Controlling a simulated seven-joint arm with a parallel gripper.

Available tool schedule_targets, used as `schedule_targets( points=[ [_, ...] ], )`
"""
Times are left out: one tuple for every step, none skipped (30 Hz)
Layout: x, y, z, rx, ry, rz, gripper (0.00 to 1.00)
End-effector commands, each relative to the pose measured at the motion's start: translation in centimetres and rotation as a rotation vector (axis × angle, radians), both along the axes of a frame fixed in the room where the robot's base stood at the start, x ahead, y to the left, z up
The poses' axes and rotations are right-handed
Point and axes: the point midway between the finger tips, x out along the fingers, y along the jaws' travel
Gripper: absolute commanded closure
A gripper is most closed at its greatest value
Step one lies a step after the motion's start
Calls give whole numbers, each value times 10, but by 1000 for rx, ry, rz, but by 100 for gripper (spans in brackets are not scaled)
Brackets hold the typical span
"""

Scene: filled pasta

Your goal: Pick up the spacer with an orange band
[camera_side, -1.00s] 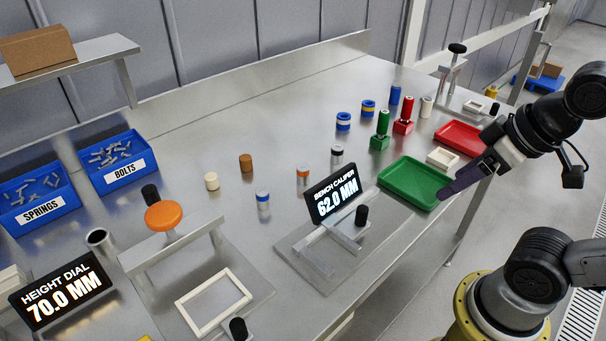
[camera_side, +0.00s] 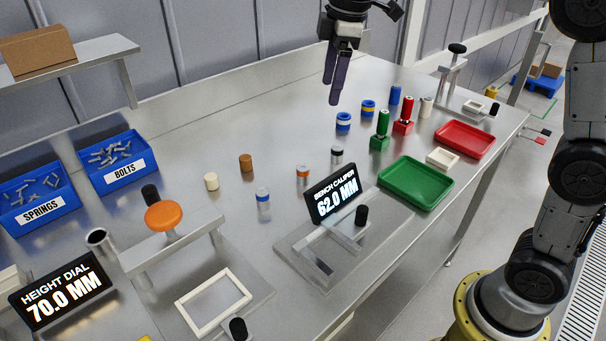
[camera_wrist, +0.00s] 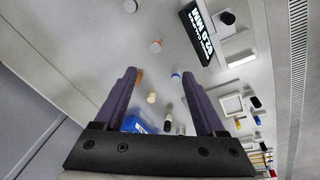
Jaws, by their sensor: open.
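The spacer with an orange band (camera_side: 303,174) is a small metallic cylinder standing upright on the bench, left of the caliper display. In the wrist view the orange-banded spacer (camera_wrist: 156,46) lies beyond the fingertips, between their directions. My gripper (camera_side: 333,101) is open and empty, high above the back of the bench, with its purple fingers pointing down. In the wrist view my gripper (camera_wrist: 160,74) has its fingers well apart. Similar spacers stand nearby: one with a blue band (camera_side: 263,200) and one with a black band (camera_side: 337,154).
A caliper stand with a display (camera_side: 332,195) is just right of the spacer. Brown (camera_side: 246,163) and cream (camera_side: 211,181) cylinders stand to the left. A green tray (camera_side: 416,183), a red tray (camera_side: 465,139) and gauges are at right. Blue bins (camera_side: 125,173) are at left.

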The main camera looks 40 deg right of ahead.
Motion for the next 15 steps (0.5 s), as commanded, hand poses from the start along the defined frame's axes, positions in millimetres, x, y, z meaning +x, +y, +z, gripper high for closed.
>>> schedule_targets(
  points=[
    [18, 4, -15, -4, 31, 19, 28],
    [27, 6, -23, -6, 45, 26, 28],
    [38, 8, -33, -7, 63, 32, 28],
    [45, 10, -41, -8, 76, 34, 28],
    [51, 11, -49, -8, 88, 36, 28],
    [58, 13, -60, -10, 104, 38, 28],
    [62, 14, -67, -10, 115, 39, 28],
    [65, 15, -74, -11, 126, 41, 28],
    [67, 16, -83, -12, 143, 42, 28],
    [67, 17, -89, -13, 155, 43, 28],
    [67, 18, -93, -14, 164, 44, 28],
    [68, 18, -98, -14, 173, 44, 28],
    [68, 18, -101, -15, 176, 45, 28],
    [68, 19, -104, -15, 179, 45, 28],
    [67, 19, -109, -15, 182, 46, 28]
  ],
)
